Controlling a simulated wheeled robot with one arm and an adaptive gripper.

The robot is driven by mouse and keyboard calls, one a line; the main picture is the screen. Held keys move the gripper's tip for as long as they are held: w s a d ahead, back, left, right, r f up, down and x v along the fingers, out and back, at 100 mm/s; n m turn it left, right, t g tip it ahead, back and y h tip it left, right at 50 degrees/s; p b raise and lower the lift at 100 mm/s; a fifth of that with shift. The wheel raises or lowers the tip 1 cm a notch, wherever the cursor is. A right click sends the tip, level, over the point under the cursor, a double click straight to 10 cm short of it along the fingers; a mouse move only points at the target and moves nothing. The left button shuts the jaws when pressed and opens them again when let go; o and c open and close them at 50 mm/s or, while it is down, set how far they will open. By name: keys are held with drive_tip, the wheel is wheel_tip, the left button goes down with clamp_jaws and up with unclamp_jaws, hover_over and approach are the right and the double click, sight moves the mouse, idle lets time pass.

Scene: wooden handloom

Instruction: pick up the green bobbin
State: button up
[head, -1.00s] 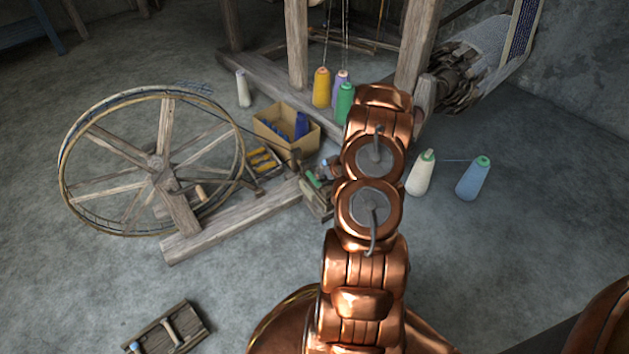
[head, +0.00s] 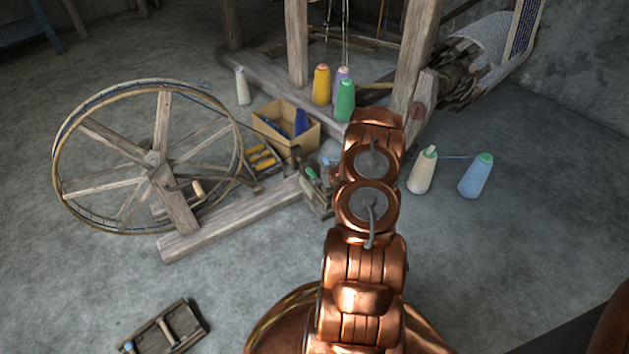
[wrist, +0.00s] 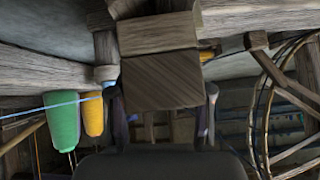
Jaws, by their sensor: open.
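A small green bobbin (head: 310,174) shows in the head view at the near-right end of the spinning wheel's wooden base, just left of my arm. I cannot make it out in the wrist view. My gripper (wrist: 160,90) is open in the wrist view, with its fingers apart at either side of a brown wooden block (wrist: 160,80). I cannot tell how far the block is from the fingers. In the head view my arm mostly hides the gripper.
A large green thread cone (head: 345,101) and a yellow one (head: 321,86) stand by the loom frame. The spinning wheel (head: 155,158) and a cardboard box (head: 304,141) are to the left. White (head: 422,172) and blue (head: 475,177) cones stand on the floor right of my arm.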

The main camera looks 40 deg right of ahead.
drive_tip(key=shift+x, duration=0.8)
drive_tip(key=shift+r, duration=0.1)
clamp_jaws()
